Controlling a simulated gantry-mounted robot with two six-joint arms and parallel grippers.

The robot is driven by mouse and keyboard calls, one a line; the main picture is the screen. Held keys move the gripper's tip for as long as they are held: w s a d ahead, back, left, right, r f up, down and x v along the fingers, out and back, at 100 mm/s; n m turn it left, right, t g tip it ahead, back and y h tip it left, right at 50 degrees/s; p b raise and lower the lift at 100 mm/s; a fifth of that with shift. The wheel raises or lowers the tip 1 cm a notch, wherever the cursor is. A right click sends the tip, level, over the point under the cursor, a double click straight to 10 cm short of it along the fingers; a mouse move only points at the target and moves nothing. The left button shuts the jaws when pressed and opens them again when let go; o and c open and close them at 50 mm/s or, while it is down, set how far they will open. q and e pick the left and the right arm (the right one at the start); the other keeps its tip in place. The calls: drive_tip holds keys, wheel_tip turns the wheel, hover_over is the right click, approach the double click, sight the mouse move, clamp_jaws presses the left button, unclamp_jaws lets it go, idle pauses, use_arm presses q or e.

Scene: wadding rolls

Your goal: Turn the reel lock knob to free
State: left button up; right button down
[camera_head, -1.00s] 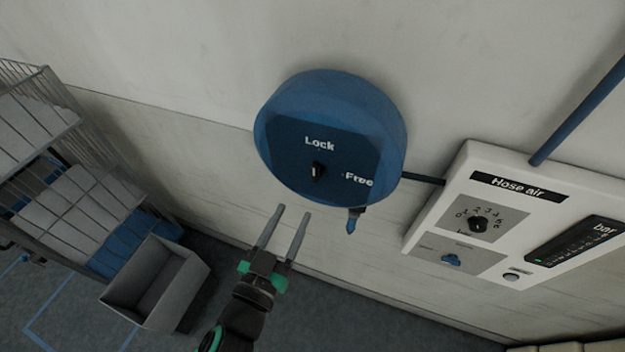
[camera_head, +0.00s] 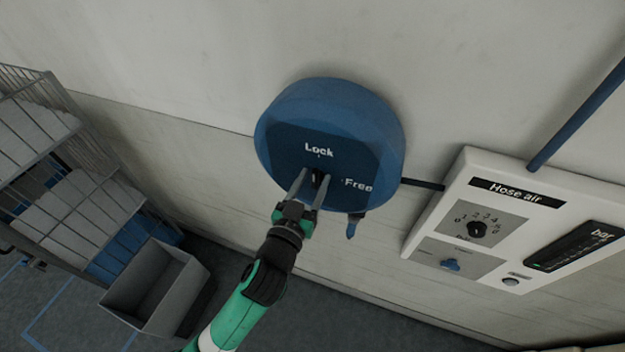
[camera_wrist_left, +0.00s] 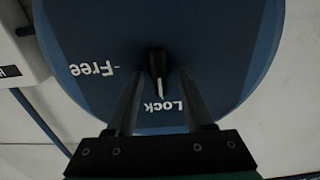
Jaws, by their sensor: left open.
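The blue hose reel (camera_head: 345,110) is mounted on the wall, with the words Lock and Free on its dark blue face. The small black reel lock knob (camera_head: 318,177) is at the middle of the face, and its white mark points at Lock in the left wrist view (camera_wrist_left: 158,68). My left gripper (camera_head: 312,182) is open, with one finger on each side of the knob; in the left wrist view its fingers (camera_wrist_left: 157,85) stand apart from the knob with gaps. My right gripper is not in view.
A blue nozzle (camera_head: 352,228) hangs below the reel. A white Hose air panel (camera_head: 425,232) with a dial and switch is to the right. A wire cage trolley (camera_head: 85,125) and a grey bin (camera_head: 155,285) stand at the left.

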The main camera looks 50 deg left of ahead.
use_arm(q)
clamp_jaws()
drive_tip(key=shift+m, duration=0.3)
drive_tip(key=m, duration=0.1)
drive_tip(key=m+p, duration=0.1)
drive_tip(key=m, duration=0.1)
drive_tip(key=shift+w+d+r+m, duration=0.1)
drive_tip(key=shift+d+m, duration=0.15)
drive_tip(key=shift+m, duration=0.05)
drive_tip(key=m+p, duration=0.1)
drive_tip(key=m, duration=0.3)
drive_tip(key=shift+w+d+p, duration=0.1)
drive_tip(key=shift+d+p, duration=0.05)
drive_tip(key=shift+p, duration=0.25)
drive_tip(key=m, duration=0.2)
drive_tip(key=m+p, duration=0.1)
drive_tip(key=m, duration=0.1)
drive_tip(key=m+p, duration=0.1)
drive_tip(key=shift+d+f+m, duration=0.15)
drive_tip(key=shift+f+m, duration=0.15)
drive_tip(key=shift+m, duration=0.1)
drive_tip(key=shift+f+m+p, duration=0.15)
drive_tip(key=shift+m+p, duration=0.15)
drive_tip(key=shift+m, duration=0.7)
drive_tip(key=shift+f+m+p, duration=0.1)
drive_tip(key=shift+m+p, duration=0.2)
drive_tip(key=shift+m, duration=0.7)
